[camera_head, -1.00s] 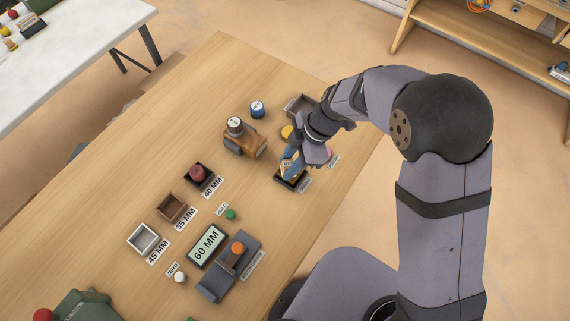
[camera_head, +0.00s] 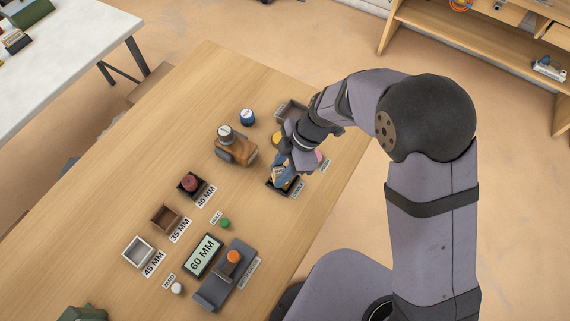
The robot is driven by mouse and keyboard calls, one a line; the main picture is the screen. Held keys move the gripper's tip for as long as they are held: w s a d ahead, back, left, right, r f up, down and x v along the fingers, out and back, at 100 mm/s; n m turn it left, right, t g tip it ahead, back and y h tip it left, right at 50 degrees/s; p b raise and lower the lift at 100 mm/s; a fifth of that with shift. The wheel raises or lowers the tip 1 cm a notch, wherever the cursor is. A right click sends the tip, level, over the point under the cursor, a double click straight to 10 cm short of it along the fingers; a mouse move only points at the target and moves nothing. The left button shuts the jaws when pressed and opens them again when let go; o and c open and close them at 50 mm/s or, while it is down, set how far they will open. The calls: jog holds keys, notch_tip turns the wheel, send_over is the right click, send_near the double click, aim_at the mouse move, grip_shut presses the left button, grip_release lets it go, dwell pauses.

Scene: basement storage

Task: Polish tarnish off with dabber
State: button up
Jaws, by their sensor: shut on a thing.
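My gripper (camera_head: 284,171) points down over a small dark tray (camera_head: 293,192) with a label, near the right edge of the wooden table. It is shut on a small tan thing (camera_head: 279,175) at or just above the tray. My fingers and wrist hide much of it, so I cannot tell whether it is the dabber or whether it touches the tray. A pink round thing (camera_head: 319,156) and a yellow round thing (camera_head: 277,138) show beside my wrist. I see no tarnish clearly.
The table's upper left is clear.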

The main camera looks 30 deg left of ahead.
jog(key=shift+s+f+b, duration=0.15)
jog(key=shift+s+b, duration=0.2)
jog(key=shift+s, duration=0.55)
jog(key=shift+r+p, duration=2)
jog(key=shift+r, duration=2.25)
